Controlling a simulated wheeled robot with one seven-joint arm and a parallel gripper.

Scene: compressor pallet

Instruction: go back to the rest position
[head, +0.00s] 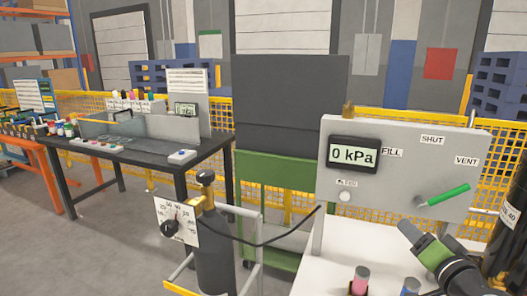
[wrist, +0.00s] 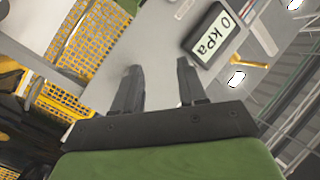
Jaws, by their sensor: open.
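My gripper shows in the wrist view (wrist: 160,85) with its two dark fingers apart and nothing between them. In the head view my arm is at the lower right, and the fingertips cannot be made out clearly. A grey panel (head: 395,205) stands on a white table in front of me. Its display (head: 353,154) reads 0 kPa. The panel carries the labels FILL, SHUT and VENT, and a green-handled lever (head: 443,195) points toward the right. A white button (head: 345,197) sits below the display. The display also shows in the wrist view (wrist: 212,35), turned over.
A dark gas cylinder (head: 214,250) with a dial plate (head: 177,220) stands in a cart left of the white table (head: 335,262). Small pink and blue-topped items stand at the table's front. A black workbench (head: 140,150) is farther left. Yellow mesh fencing runs behind.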

